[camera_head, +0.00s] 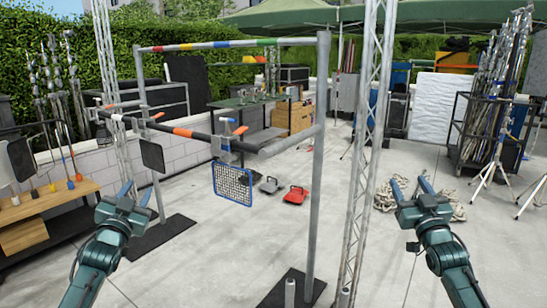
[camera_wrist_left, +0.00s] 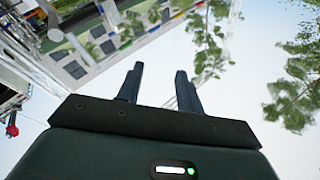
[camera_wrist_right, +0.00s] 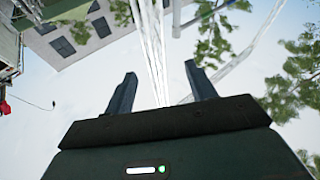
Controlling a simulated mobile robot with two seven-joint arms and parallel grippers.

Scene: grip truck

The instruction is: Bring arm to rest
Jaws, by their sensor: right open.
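My left gripper (camera_head: 137,192) is raised at the lower left of the head view, in front of the pipe frame. Its two fingers stand apart with nothing between them, as the left wrist view (camera_wrist_left: 158,84) also shows. My right gripper (camera_head: 410,185) is raised at the right of the truss in the head view. Its fingers (camera_wrist_right: 162,86) are apart and empty in the right wrist view, pointing up toward sky and trees. Neither gripper appears to touch anything.
A pipe frame (camera_head: 318,170) stands ahead with a blue-edged mesh panel (camera_head: 232,184) clamped on its lower bar. A metal truss (camera_head: 362,150) rises between my arms. A wooden bench (camera_head: 50,205) is at left. A coiled rope (camera_head: 445,205) lies beyond my right gripper. The floor at lower right is clear.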

